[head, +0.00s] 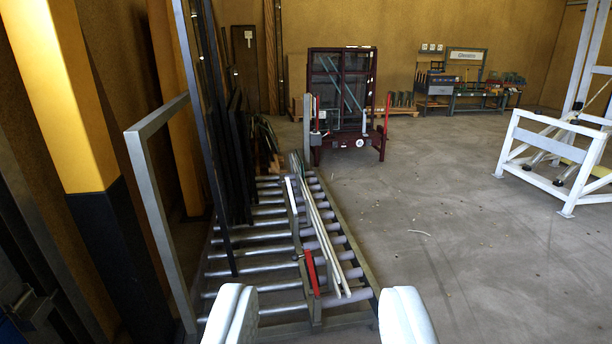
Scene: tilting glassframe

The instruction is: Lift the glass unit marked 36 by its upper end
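No marking 36 can be read on anything in the head view, so I cannot tell which piece is the glass unit named. Several thin, pale-edged panels (322,235) stand close together, nearly edge-on, on the roller rack (262,284) ahead of me. Dark upright panels (213,130) stand at the rack's left side. My gripper (318,312) shows as two white fingers at the bottom edge, wide apart. It is open, with nothing seen held between them. The fingers are in front of the rack's near end.
A yellow and black column (65,100) and a grey metal frame (160,200) stand close on the left. A dark red trolley (342,90) with glass stands farther back. A white frame (560,165) is at right. The concrete floor (450,220) between is mostly clear.

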